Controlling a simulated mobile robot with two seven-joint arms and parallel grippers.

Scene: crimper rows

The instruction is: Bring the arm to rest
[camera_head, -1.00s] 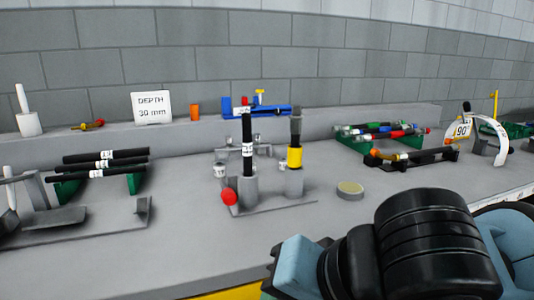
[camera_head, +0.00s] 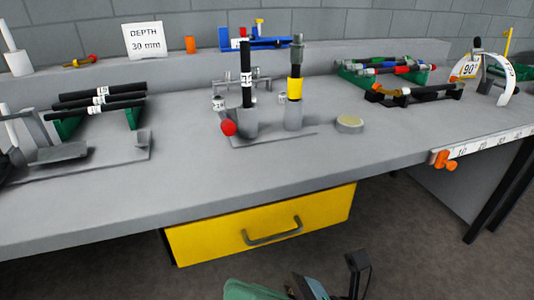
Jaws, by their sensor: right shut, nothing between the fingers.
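My right gripper (camera_head: 356,264) shows only in part at the bottom edge, low in front of the bench and below the yellow drawer. It is shut and empty, well clear of the bench (camera_head: 200,180). Most of my right arm is out of the picture. My left gripper cannot be made out; a dark shape at the far left edge is too cut off to name.
On the bench, two upright tools (camera_head: 247,75) (camera_head: 295,85) stand mid-bench by a red knob (camera_head: 228,128). Racked black rods (camera_head: 100,97) lie left, coloured rods (camera_head: 390,66) right. The yellow drawer (camera_head: 260,228) has a protruding handle. An orange clamp (camera_head: 445,160) sits on the front-edge ruler.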

